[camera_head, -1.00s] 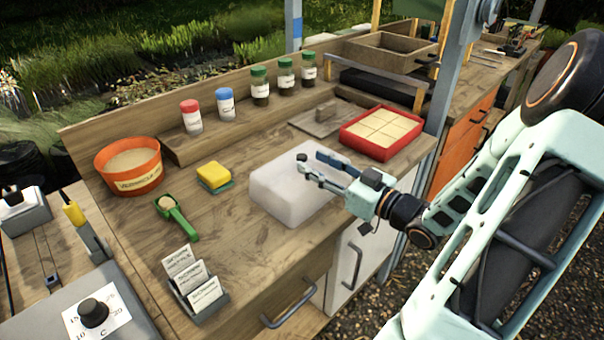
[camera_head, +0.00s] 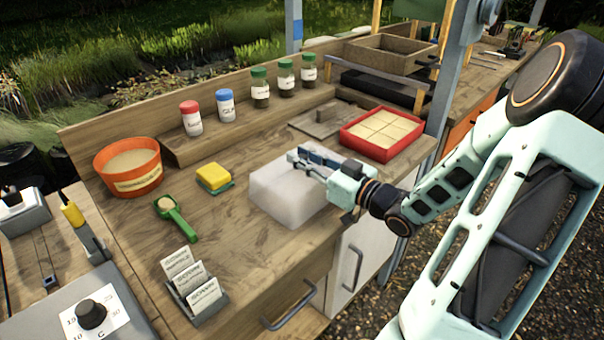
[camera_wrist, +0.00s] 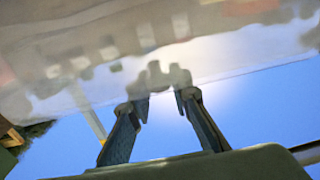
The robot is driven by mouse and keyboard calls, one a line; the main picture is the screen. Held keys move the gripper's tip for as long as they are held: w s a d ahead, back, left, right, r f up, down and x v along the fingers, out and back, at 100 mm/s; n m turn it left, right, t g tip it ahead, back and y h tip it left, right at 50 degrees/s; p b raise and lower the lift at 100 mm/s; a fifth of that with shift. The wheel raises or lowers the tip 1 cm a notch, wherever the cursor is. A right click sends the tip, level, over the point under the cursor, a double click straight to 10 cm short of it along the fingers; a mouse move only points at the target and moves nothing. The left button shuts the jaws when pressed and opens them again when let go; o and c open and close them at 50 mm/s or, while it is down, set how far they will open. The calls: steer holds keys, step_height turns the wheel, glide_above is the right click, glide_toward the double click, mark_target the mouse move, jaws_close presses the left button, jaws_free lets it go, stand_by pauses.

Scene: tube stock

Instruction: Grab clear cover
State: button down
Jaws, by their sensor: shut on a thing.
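The clear cover (camera_head: 285,200) is a whitish, see-through box shape on the wooden bench, near the front edge. My gripper (camera_head: 297,158) reaches in from the right at the top of the cover. In the wrist view the cover's glossy, reflecting surface (camera_wrist: 230,45) fills the upper part, with my two fingers (camera_wrist: 163,92) against it. The fingers are shut on the cover, though the exact point of grip is hard to make out. The cover appears to rest on the bench; I cannot tell whether it is lifted.
A red tray (camera_head: 345,142) of pale blocks stands behind the cover to the right. A yellow sponge (camera_head: 213,176), a green scoop (camera_head: 178,220) and an orange tub (camera_head: 128,182) are on the left. Label cards (camera_head: 190,280) stand at the front. Jars line the back shelf.

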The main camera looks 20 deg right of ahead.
steer(key=shift+r, duration=0.15)
steer(key=shift+r+p, duration=0.45)
steer(key=shift+p, duration=0.15)
step_height(320, 180, up, 3)
steer(key=p, duration=0.3)
steer(key=shift+s+r, duration=0.15)
steer(key=s+a+r+p, duration=0.1)
steer(key=s+r+p, duration=0.3)
steer(key=p, duration=0.6)
steer(key=s+a+r+p, duration=0.2)
steer(key=s+r+p, duration=0.2)
steer(key=s+p, duration=0.5)
steer(key=shift+r+p, duration=0.3)
steer(key=shift+p, duration=0.05)
